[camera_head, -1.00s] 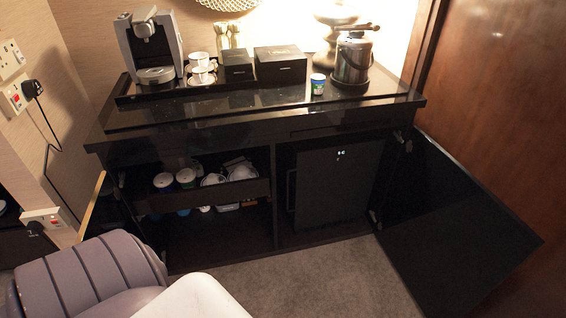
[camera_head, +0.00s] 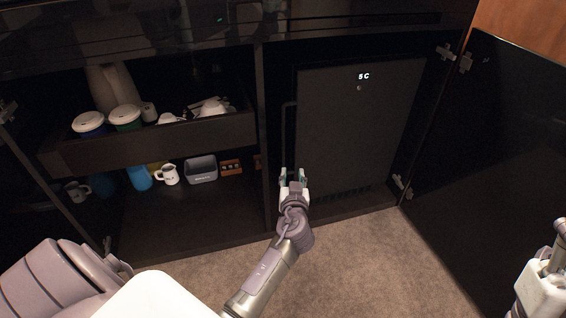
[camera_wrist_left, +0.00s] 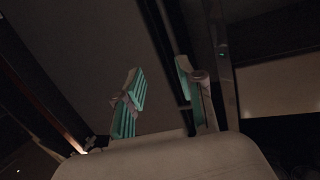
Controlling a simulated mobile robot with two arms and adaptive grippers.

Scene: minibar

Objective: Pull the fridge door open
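The fridge door (camera_head: 362,125) is a dark shut panel in the right compartment of the cabinet, with a lit "5 C" display near its top. A thin dark upright handle (camera_head: 285,128) runs along its left side. My left gripper (camera_head: 292,177) is open, at the lower end of the handle. In the left wrist view my left gripper (camera_wrist_left: 163,95) has its teal-padded fingers apart. A dark bar, seemingly the handle (camera_wrist_left: 166,50), runs toward the gap between them; contact cannot be told. Only part of my right arm shows at the lower right edge.
The cabinet door (camera_head: 490,165) stands open on the right. On the left, a pulled-out drawer (camera_head: 160,143) holds lidded cups, above a shelf with mugs and a grey box (camera_head: 201,170). Carpet (camera_head: 350,265) lies clear in front.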

